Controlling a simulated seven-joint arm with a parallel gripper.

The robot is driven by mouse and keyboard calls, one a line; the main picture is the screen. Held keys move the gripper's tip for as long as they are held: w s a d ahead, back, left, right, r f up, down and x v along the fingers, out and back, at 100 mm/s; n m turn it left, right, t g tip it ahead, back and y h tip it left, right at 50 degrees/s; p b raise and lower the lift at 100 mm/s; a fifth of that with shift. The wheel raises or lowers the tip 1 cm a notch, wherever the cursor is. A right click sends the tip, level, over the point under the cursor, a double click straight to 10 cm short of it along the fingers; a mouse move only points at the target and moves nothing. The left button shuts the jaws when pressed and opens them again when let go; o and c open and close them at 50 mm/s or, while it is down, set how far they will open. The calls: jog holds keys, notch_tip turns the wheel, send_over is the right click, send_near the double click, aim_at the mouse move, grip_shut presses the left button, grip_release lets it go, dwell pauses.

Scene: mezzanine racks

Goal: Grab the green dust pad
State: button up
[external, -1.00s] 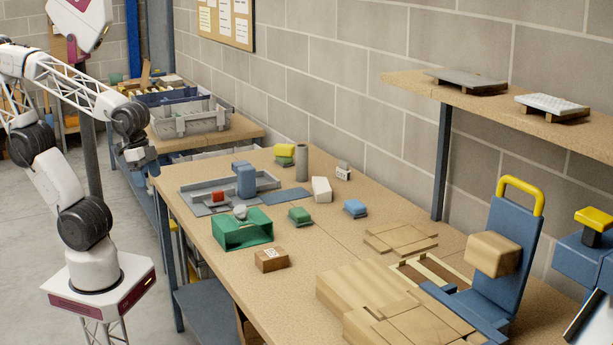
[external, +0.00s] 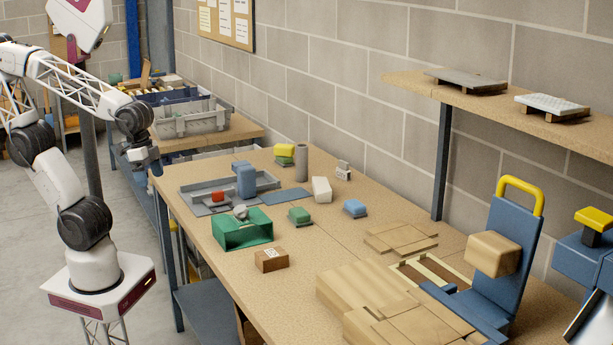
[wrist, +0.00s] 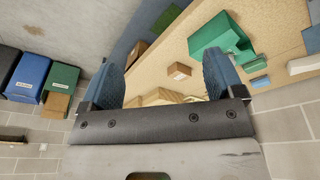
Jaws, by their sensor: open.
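The green dust pad (external: 299,216) appears to be the small green block on a darker base, lying on the workbench to the right of the green open box. In the wrist view a small green piece (wrist: 253,65) beside the green box may be the same pad, but it is too small to be sure. My gripper (external: 151,163) hangs off the bench's far left corner, well away from the pad. In the wrist view my gripper (wrist: 163,68) has its two blue fingers wide apart with nothing between them.
The green box (external: 242,232) and a small wooden box (external: 271,259) stand left of the pad. A blue pad (external: 354,208), a white block (external: 321,190) and a grey tray (external: 200,188) are nearby. Wooden boards (external: 365,290) cover the bench's near part.

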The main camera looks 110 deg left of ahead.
jog(key=w+a+f+n+g+h, duration=0.2)
jog(key=w+a+n+h, duration=0.15)
jog(key=w+n, duration=0.55)
jog(key=n+t+h, duration=0.4)
jog(key=n+h, duration=0.2)
jog(key=n, duration=0.5)
send_over(297, 208)
jog(key=s+d, duration=0.7)
jog(key=d, duration=0.2)
notch_tip(297, 208, down, 10)
jog(key=w+a+f+n+t, duration=0.1)
jog(key=a+f+n, duration=0.1)
jog(key=a, duration=0.2)
jog(key=w+a+f+n+t, duration=0.1)
jog(key=a+f+n, duration=0.1)
jog(key=a, duration=0.3)
jog(key=a+f+n+t, duration=0.1)
jog(key=a+f+t, duration=0.1)
jog(key=a, duration=0.3)
jog(key=shift+w+a+f+n, duration=0.2)
jog(key=shift+w+f+n, duration=0.2)
jog(key=shift+f, duration=0.15)
jog(key=shift+d, duration=0.1)
jog(key=shift+x, duration=1.25)
jog(key=shift+d+h, duration=0.1)
jog(key=shift+h, duration=0.15)
jog(key=shift+x, duration=2.55)
